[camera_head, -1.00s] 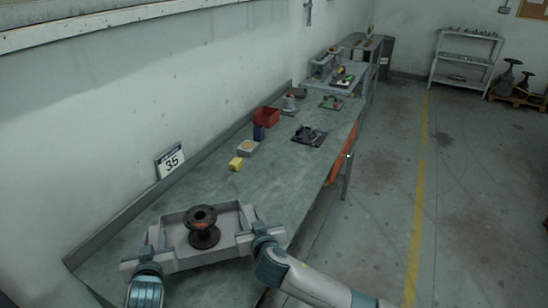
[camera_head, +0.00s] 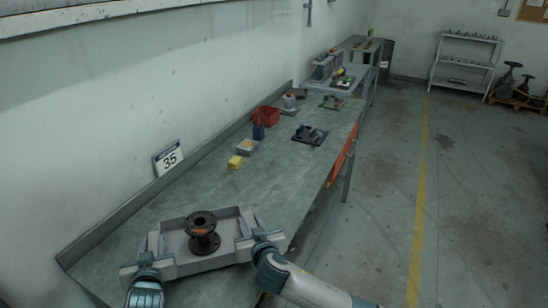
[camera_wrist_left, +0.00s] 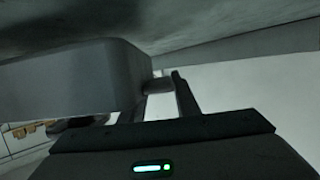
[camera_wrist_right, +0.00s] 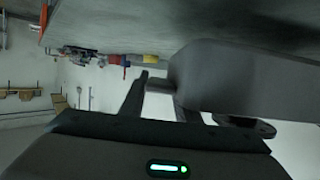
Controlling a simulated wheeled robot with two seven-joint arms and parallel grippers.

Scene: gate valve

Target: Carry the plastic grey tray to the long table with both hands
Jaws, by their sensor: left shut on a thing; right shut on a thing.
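The grey plastic tray (camera_head: 178,243) is at the near end of the long grey table (camera_head: 250,190). A dark rusty flanged spool (camera_head: 203,233) stands upright in it. My left gripper (camera_head: 147,262) is shut on the tray's left end, and my right gripper (camera_head: 258,238) is shut on its right end. The tray also shows in the left wrist view (camera_wrist_left: 70,82) and the right wrist view (camera_wrist_right: 230,78), close to the table surface. I cannot tell whether it touches the table. The fingertips are partly hidden by the tray's end grips.
Further along the table are a yellow block (camera_head: 235,162), a light box (camera_head: 247,146), a blue cup (camera_head: 258,131), a red bin (camera_head: 267,115) and a dark fixture (camera_head: 309,135). A wall with a "35" sign (camera_head: 168,158) borders the left. Open floor lies right.

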